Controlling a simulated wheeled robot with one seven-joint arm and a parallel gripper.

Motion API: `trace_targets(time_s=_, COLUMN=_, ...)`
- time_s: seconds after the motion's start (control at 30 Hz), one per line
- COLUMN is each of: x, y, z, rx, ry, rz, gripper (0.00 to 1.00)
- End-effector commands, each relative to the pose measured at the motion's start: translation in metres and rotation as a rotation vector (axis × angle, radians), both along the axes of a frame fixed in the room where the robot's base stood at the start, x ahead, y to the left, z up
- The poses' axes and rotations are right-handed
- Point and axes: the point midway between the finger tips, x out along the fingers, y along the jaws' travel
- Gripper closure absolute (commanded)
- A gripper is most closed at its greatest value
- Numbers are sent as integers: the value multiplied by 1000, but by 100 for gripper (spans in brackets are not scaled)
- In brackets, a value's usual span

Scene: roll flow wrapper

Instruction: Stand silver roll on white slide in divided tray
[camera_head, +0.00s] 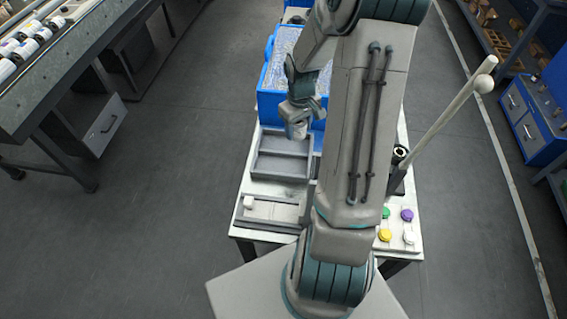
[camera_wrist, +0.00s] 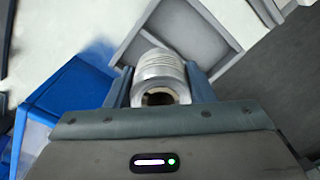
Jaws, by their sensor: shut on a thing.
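My gripper (camera_head: 303,108) is shut on the silver roll (camera_head: 296,129) and holds it at the back edge of the grey divided tray (camera_head: 253,165). In the wrist view, the silver roll (camera_wrist: 158,66) sits between both fingers of my gripper (camera_wrist: 160,86), its hollow end facing the camera. The divided tray (camera_wrist: 128,50) lies beyond the roll there, partly hidden by it. In the head view the tray has a crosswise divider, and its compartments look empty where visible. A small white block (camera_head: 249,202), possibly the white slide, sits at the left of a grey track in front of the tray.
A blue bin (camera_head: 272,105) stands behind the tray; it also shows at the left in the wrist view (camera_wrist: 70,88). Coloured buttons (camera_head: 407,215) and a pale lever (camera_head: 440,120) are at the table's right. My arm hides the table's middle. Open floor lies left.

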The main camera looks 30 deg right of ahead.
Motion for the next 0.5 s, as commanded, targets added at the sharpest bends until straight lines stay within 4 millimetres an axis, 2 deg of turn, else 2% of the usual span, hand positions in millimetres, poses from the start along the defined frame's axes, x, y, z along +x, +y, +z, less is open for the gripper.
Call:
trace_targets(time_s=0.03, x=-3, y=-7, z=-7, rx=-1, ry=-2, rz=3, gripper=77)
trace_targets(time_s=0.1, x=-6, y=-14, z=-9, rx=-1, ry=-2, rz=12, gripper=77)
trace_targets(time_s=0.27, x=-5, y=-17, z=-12, rx=2, ry=-1, rz=25, gripper=77)
trace_targets(time_s=0.5, x=34, y=10, z=-40, rx=4, ry=2, rz=30, gripper=77)
